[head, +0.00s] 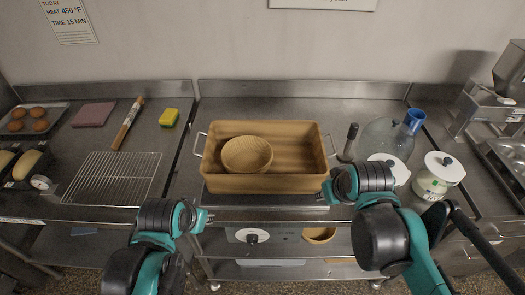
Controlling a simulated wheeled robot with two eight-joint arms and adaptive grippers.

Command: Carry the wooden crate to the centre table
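The wooden crate (290,183) stands upright on the steel counter in the head view, its long side facing me. It has a metal handle on its left end (199,144) and one on its right end (332,145). A round wooden bowl (247,154) sits inside its left half. My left gripper (208,218) is in front of and below the crate's front left corner, apart from it. My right gripper (322,197) is close to the front right corner; I cannot tell if it touches. Both grippers' fingers are too small to read. No separate centre table is recognisable.
Right of the crate are a dark-handled tool (349,142), a glass jar (384,139) and white lidded canisters (438,177). Left are a wire rack (113,178), a rolling pin (128,123) and a sponge (169,118). A wall closes the back.

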